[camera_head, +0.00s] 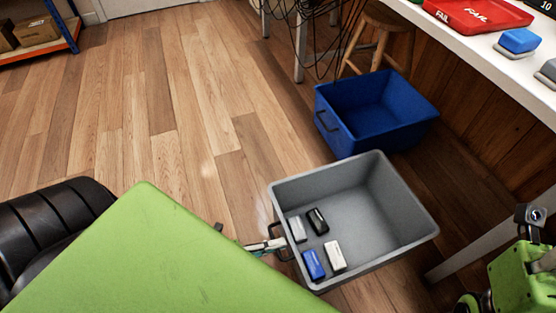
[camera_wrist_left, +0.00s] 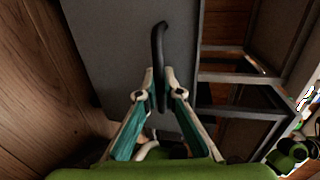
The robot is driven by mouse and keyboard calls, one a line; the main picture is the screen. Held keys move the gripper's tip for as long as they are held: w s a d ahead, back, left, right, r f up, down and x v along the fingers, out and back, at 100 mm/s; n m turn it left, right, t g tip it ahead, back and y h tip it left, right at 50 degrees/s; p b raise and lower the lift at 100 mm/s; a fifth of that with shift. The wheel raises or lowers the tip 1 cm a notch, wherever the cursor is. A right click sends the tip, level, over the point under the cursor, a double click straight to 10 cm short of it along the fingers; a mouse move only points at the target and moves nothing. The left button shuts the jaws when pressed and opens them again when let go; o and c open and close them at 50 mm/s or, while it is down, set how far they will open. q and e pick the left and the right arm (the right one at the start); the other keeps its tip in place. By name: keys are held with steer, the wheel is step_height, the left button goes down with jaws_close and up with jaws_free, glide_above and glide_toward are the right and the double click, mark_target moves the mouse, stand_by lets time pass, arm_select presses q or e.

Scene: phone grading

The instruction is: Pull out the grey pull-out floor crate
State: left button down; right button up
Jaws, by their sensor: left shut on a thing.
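The grey crate (camera_head: 370,215) stands on the wooden floor in the head view, right of centre. Several small phone-like items lie inside it, among them a blue one (camera_head: 313,264) and a black one (camera_head: 318,221). My left gripper (camera_head: 277,243) is at the crate's left side, shut on its dark handle. In the left wrist view the fingertips (camera_wrist_left: 158,80) close around the black handle (camera_wrist_left: 160,45), against the grey crate wall (camera_wrist_left: 110,50). Part of my right arm shows at the right edge of the head view; its fingertips are not visible.
A blue crate (camera_head: 345,138) stands behind the grey one, close to it. A white table (camera_head: 490,45) with a red tray (camera_head: 478,14) is at the upper right, with a table leg by the grey crate. A wooden stool (camera_head: 375,40) stands behind. The floor (camera_head: 150,110) to the left is clear.

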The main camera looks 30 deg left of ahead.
arm_select(q)
steer(key=c, duration=2.2)
jaws_free()
steer(key=v, duration=1.2)
